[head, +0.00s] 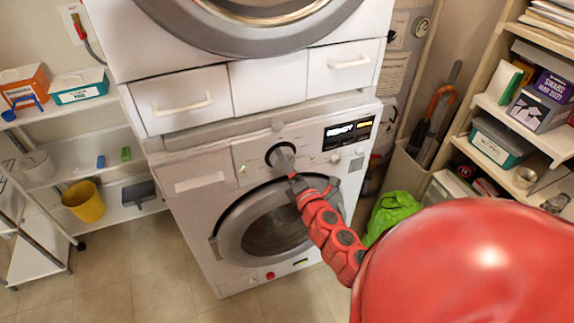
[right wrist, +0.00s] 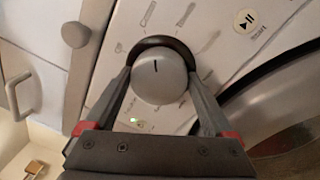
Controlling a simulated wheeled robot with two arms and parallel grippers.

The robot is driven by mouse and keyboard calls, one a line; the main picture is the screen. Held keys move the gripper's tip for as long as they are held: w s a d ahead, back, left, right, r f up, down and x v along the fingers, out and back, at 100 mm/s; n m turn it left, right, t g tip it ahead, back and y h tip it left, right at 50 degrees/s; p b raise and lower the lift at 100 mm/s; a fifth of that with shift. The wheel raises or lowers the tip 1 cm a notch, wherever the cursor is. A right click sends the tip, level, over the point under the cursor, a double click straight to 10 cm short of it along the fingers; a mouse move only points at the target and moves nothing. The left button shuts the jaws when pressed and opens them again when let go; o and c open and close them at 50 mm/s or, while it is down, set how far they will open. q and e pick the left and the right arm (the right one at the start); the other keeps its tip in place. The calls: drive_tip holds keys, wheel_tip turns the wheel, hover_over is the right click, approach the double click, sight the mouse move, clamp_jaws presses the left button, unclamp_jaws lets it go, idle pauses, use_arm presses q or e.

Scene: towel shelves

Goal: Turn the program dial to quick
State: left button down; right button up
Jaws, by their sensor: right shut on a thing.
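The program dial (right wrist: 158,82) is a round grey knob with a short dark mark on its face, set in a dark ring. Line icons are printed around it; I cannot read which one is quick. It sits on the front panel of the lower washing machine (head: 207,243). In the right wrist view the fingers of my right gripper (right wrist: 160,88) are shut on the dial, one on each side. My left gripper is not in view.
The panel has a lit black display (head: 348,134) and a start/pause button (right wrist: 246,20). Drawers with handles (head: 182,104) and another machine (head: 250,20) are above. Shelves stand on both sides. A green bag (head: 395,212) lies on the floor at right; floor at front left is clear.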

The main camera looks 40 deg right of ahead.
drive_tip(key=m, duration=1)
drive_tip(key=m+g+h, duration=0.1)
drive_tip(key=m, duration=0.9)
drive_tip(key=m+h, duration=0.1)
drive_tip(key=m, duration=0.9)
drive_tip(key=shift+w+a+p, duration=0.1)
drive_tip(key=shift+a+p, duration=0.2)
drive_tip(key=shift+p, duration=0.05)
drive_tip(key=shift+m, duration=0.3)
drive_tip(key=o, duration=1.1)
